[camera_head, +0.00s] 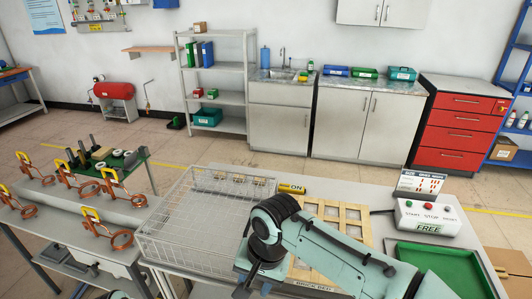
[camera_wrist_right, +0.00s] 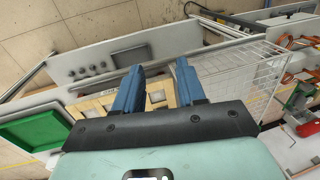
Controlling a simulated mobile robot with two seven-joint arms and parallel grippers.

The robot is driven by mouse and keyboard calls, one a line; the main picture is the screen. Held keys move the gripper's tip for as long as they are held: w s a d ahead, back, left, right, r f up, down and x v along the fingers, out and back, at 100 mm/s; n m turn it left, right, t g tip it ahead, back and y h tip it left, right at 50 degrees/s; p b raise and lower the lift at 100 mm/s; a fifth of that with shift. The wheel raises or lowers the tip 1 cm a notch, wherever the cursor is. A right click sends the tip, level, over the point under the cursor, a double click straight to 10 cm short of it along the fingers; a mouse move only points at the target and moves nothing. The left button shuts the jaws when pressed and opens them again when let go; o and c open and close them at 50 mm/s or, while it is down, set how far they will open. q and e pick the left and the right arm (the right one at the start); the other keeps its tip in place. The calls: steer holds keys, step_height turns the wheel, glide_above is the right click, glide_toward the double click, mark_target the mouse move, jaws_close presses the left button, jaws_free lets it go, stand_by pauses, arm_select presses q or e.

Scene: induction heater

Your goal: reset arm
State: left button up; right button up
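My right arm comes into the head view from the lower right and bends over the front of the work table. My right gripper (camera_wrist_right: 159,82) shows in the right wrist view with its two blue fingers apart and nothing between them. It points over the table, above the light wooden tray (camera_wrist_right: 97,106), which also shows in the head view (camera_head: 351,216), partly hidden by my arm. The wire basket (camera_head: 190,222) stands left of the arm; it also shows in the right wrist view (camera_wrist_right: 241,72). My left gripper is out of view.
A control box (camera_head: 428,217) with buttons and a green tray (camera_head: 432,268) are at the right of the table. A left-hand table holds several copper coils (camera_head: 122,239) with yellow handles. A sink counter (camera_head: 281,88) and red drawers (camera_head: 456,133) stand behind. Open floor lies between.

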steer(key=w+d+f+g+y, duration=0.1)
steer(key=d+f, duration=0.2)
steer(key=f, duration=1.1)
steer(key=w+d+f+g, duration=0.1)
steer(key=d+f, duration=0.1)
steer(key=f, duration=1.3)
steer(key=s+d+f, duration=0.5)
steer(key=s+f, duration=0.4)
steer(key=s+d+f+m, duration=0.1)
steer(key=s+d+f, duration=0.3)
steer(key=s+f, duration=0.5)
steer(key=shift+s+d+t, duration=0.35)
steer(key=shift+s+t, duration=0.05)
steer(key=shift+s, duration=0.4)
